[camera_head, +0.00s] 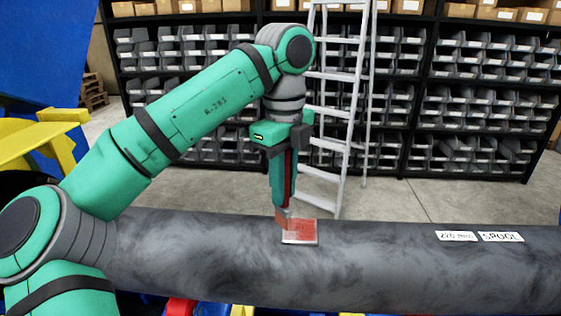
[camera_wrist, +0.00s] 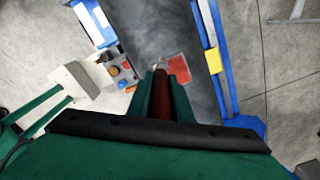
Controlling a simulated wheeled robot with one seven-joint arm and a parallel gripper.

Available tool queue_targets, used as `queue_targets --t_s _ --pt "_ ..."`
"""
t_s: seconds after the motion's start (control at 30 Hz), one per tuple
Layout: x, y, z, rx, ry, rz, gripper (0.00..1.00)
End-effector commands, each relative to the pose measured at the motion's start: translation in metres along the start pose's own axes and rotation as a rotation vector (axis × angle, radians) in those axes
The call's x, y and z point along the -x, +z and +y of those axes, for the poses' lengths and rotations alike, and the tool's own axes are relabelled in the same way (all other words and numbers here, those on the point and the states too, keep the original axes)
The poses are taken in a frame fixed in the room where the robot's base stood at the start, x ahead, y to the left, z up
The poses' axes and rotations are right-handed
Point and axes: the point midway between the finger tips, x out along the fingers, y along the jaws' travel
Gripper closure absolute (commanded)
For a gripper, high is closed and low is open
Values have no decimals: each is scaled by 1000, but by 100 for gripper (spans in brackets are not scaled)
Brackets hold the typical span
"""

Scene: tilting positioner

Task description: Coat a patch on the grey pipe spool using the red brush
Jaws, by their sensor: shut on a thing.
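The grey pipe spool (camera_head: 390,262) lies across the front of the head view and runs upward through the wrist view (camera_wrist: 150,25). A light square patch (camera_head: 300,232) on its upper side is largely covered in red; it also shows in the wrist view (camera_wrist: 175,66). My gripper (camera_head: 283,190) points down over the spool and is shut on the red brush (camera_head: 289,172). The brush handle shows between my fingers in the wrist view (camera_wrist: 161,98). The brush tip is at the patch's left edge and appears to touch it; exact contact is hard to tell.
White labels (camera_head: 478,236) sit on the spool at right. Blue and yellow frame parts (camera_wrist: 212,62) run beside the spool. A control box with buttons (camera_wrist: 122,70) stands at its left in the wrist view. A ladder (camera_head: 345,100) and bin shelves (camera_head: 480,100) stand behind open floor.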

Motion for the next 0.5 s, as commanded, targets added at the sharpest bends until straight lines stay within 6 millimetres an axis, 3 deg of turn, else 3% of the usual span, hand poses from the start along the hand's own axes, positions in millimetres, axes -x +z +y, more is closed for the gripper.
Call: queue_targets --t_s 0.5 --pt "47 -7 -5 -13 1 0 100"
